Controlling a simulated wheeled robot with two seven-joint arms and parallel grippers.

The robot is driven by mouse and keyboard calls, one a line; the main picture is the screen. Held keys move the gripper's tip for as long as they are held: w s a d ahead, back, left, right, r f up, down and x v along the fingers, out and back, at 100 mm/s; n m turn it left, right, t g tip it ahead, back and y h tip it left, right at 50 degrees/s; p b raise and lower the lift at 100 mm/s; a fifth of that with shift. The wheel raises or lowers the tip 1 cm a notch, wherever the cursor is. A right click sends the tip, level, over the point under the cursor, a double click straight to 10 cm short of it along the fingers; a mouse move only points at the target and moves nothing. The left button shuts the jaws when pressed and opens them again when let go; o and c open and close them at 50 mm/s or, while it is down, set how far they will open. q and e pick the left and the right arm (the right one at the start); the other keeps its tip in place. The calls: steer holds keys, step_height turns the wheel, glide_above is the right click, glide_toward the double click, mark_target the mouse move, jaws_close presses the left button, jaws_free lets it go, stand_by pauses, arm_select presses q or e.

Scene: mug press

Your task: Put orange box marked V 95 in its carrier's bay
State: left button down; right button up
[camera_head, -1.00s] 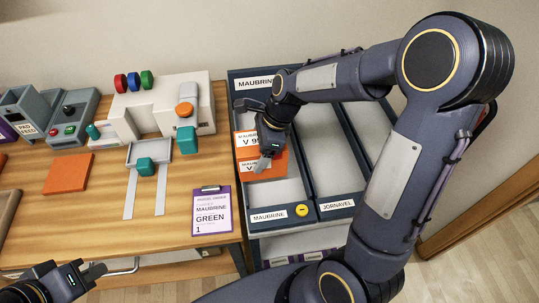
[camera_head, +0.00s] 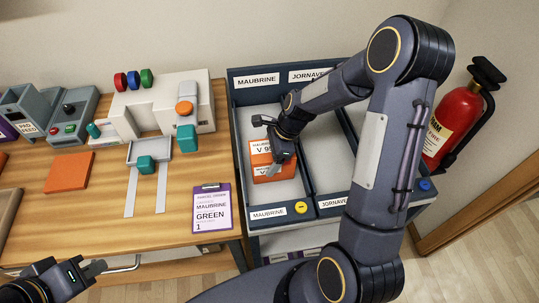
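The orange box marked V 95 (camera_head: 261,171) has white labels and is inside the left bay of the dark blue carrier (camera_head: 238,180), labelled MAUBRINE. My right gripper (camera_head: 283,158) comes down over the box from above and is shut on it. The gripper hides the box's right side and part of its label. I cannot tell whether the box touches the bay floor. My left gripper (camera_head: 98,268) is low at the left, in front of the table and away from the box. Its finger gap is not clear.
A bay labelled JORNAVEL (camera_head: 326,176) lies right of the divider, partly behind my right arm. The wooden table (camera_head: 110,225) holds a white press (camera_head: 190,92), an orange pad (camera_head: 69,172) and a purple-edged order card (camera_head: 212,211). A fire extinguisher (camera_head: 452,120) stands at the right.

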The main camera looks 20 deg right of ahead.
steer(key=shift+f, duration=0.2)
steer(key=o, duration=1.2)
steer(key=shift+r, duration=0.1)
steer(key=shift+r, duration=0.1)
steer(key=v, duration=1.1)
steer(key=shift+d+r, duration=0.1)
steer(key=shift+r, duration=0.3)
steer(key=s+a+r+n+t, duration=0.2)
steer(key=s+r+n, duration=0.6)
steer(key=s, duration=0.1)
steer(key=shift+s+a+f+n+t+h, duration=0.1)
steer(key=shift+s+a+n+t, duration=0.4)
steer(key=shift+s+n, duration=1.45)
steer(key=shift+s+a+n+t+h, duration=0.1)
steer(key=shift+s+a+n+t, duration=0.4)
steer(key=shift+s+n, duration=1.4)
steer(key=shift+s+a+f+n+t+h, duration=0.15)
steer(key=shift+s+a+n, duration=0.55)
steer(key=shift+s+n, duration=1.2)
